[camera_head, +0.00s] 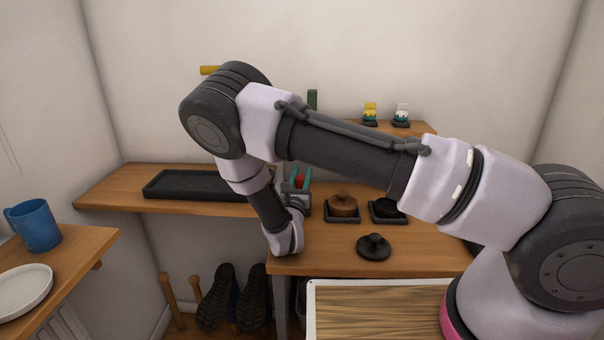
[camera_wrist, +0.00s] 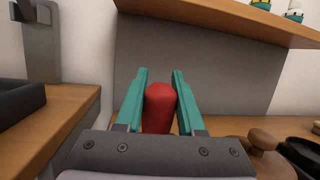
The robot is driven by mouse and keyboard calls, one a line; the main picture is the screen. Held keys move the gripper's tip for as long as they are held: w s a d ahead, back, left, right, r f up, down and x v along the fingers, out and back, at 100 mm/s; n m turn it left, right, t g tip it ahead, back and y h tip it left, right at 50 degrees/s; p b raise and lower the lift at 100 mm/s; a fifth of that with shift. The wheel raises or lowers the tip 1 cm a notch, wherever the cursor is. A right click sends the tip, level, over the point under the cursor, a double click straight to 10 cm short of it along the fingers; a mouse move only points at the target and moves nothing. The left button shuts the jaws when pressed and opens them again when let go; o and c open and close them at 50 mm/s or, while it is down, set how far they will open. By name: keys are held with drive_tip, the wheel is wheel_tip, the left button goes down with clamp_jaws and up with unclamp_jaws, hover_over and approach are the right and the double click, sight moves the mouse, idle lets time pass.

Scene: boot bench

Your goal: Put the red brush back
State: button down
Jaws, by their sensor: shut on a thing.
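The red brush shows as a rounded red end (camera_wrist: 159,108) between the teal fingers of my gripper (camera_wrist: 159,92) in the wrist view. My gripper is shut on it. In the head view, my gripper (camera_head: 300,180) is over the back of the bench, left of the dark square trays, with a little red (camera_head: 300,181) showing between its fingers. The rest of the brush is hidden, so I cannot tell its full shape or whether it touches anything. A grey panel (camera_wrist: 205,58) stands behind the fingers in the wrist view.
A black tray (camera_head: 170,185) lies left on the wooden shelf. A brown knobbed piece (camera_head: 342,204) and a black one (camera_head: 388,207) sit in square trays; a loose black knobbed piece (camera_head: 374,246) is nearer. Yellow (camera_head: 370,112) and white-topped (camera_head: 401,113) items stand on the upper shelf.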

drive_tip(key=shift+s+f, duration=0.1)
drive_tip(key=shift+f, duration=0.1)
drive_tip(key=c, duration=0.5)
unclamp_jaws()
drive_tip(key=shift+f, duration=0.1)
